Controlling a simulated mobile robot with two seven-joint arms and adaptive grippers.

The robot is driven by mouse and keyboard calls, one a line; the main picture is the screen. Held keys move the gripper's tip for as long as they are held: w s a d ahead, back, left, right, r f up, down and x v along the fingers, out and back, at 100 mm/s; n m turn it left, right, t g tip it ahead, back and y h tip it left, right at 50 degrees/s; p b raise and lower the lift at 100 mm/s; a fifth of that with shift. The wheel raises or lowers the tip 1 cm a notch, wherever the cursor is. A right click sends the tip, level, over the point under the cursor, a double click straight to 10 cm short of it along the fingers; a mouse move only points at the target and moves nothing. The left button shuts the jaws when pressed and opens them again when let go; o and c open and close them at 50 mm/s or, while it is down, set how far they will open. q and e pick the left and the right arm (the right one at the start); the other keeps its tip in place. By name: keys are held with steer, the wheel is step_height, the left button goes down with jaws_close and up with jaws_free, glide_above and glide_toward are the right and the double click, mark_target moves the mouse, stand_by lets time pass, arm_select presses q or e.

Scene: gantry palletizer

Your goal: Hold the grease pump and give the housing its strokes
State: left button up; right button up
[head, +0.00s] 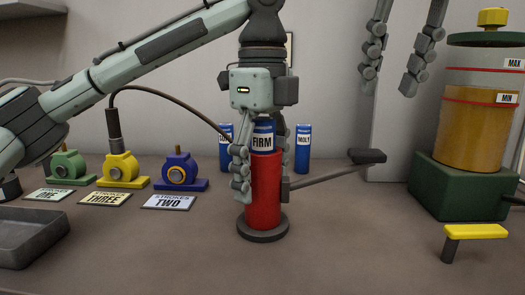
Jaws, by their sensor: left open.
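The red grease pump (264,195) stands upright on a round dark base, with a blue cartridge marked FIRM (263,138) in its top. Its lever (325,176) sticks out to the right and ends in a dark handle (368,156). My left gripper (262,180) is open, pointing down, with its fingers on either side of the pump and cartridge. My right gripper (391,85) is open and empty, above and right of the handle. A dark hose (178,92) runs from near the pump to a coupler (114,131) on top of the yellow housing (121,168).
A green housing (66,164) and a blue housing (180,170) flank the yellow one. Cards in front read ONE (48,195), STROKES THREE (105,199) and STROKES TWO (169,202). Blue cartridges (303,150) stand behind. A grey tray (25,225), a reservoir (477,135) and a yellow-topped lever (475,232) stand at the sides.

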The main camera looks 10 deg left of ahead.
arm_select(q)
steer(key=shift+f, duration=0.35)
steer(key=shift+c, duration=0.6)
